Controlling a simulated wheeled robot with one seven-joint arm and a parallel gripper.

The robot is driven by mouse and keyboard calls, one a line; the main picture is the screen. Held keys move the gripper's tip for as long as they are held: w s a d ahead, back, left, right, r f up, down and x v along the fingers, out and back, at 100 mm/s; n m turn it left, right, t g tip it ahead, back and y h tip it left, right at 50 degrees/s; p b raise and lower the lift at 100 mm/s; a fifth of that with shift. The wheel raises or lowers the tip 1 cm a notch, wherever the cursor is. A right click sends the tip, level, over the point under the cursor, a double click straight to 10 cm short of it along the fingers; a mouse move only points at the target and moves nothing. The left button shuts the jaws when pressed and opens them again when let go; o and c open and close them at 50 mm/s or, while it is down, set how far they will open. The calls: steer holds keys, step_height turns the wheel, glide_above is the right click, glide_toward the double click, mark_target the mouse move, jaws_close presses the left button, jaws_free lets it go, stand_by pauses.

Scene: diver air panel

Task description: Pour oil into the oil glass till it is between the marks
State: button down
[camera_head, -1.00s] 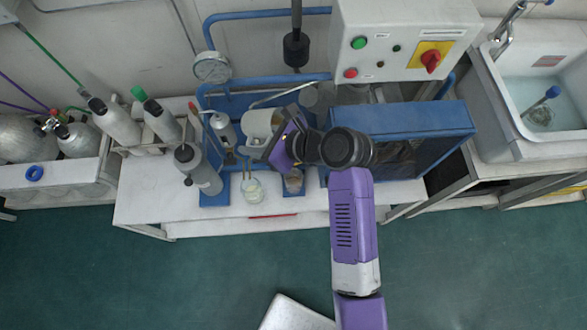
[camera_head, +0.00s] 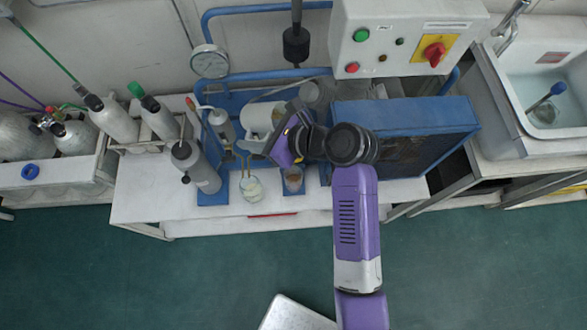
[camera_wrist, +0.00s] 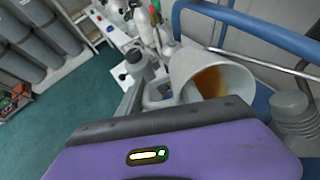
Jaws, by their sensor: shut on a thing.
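My gripper (camera_head: 275,143) is shut on a white jug (camera_head: 257,118), above the bench and in front of the blue frame. In the wrist view the jug (camera_wrist: 238,80) is tilted, with its open mouth showing and amber oil (camera_wrist: 210,82) inside. A small glass with brownish contents (camera_head: 293,180) stands on a blue base below my gripper. A clear jar with pale contents (camera_head: 252,189) stands left of it. I cannot tell for sure which is the oil glass. Its marks and any oil stream are too small to see. My gripper hides the fingertips' contact.
A grey cylinder with a black top (camera_head: 197,168) stands left of the jar. A gauge (camera_head: 209,62) and blue pipes are behind. A control box (camera_head: 405,40) and a blue-framed unit (camera_head: 405,125) stand close on the right. The bench's front edge is clear.

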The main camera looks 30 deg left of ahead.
steer(key=shift+s+a+f+y+b, duration=0.15)
steer(key=shift+a+y+b, duration=0.3)
steer(key=shift+b, duration=0.7)
steer(key=shift+y+b, duration=0.25)
steer(key=shift+b, duration=0.9)
steer(key=r+h+p, duration=0.1)
steer(key=h+p, duration=0.1)
steer(key=p, duration=0.7)
steer(key=shift+r+p, duration=0.3)
steer(key=shift+r, duration=0.1)
step_height(320, 180, down, 2)
steer(key=shift+h+p, duration=0.6)
steer(key=shift+h, duration=0.1)
steer(key=shift+d+r+p, duration=0.1)
steer(key=shift+p, duration=0.3)
steer(key=shift+s+a+r+h, duration=0.1)
steer(key=shift+r+h, duration=0.05)
steer(key=shift+h, duration=0.6)
steer(key=shift+a+r+h, duration=0.1)
steer(key=shift+h, duration=0.65)
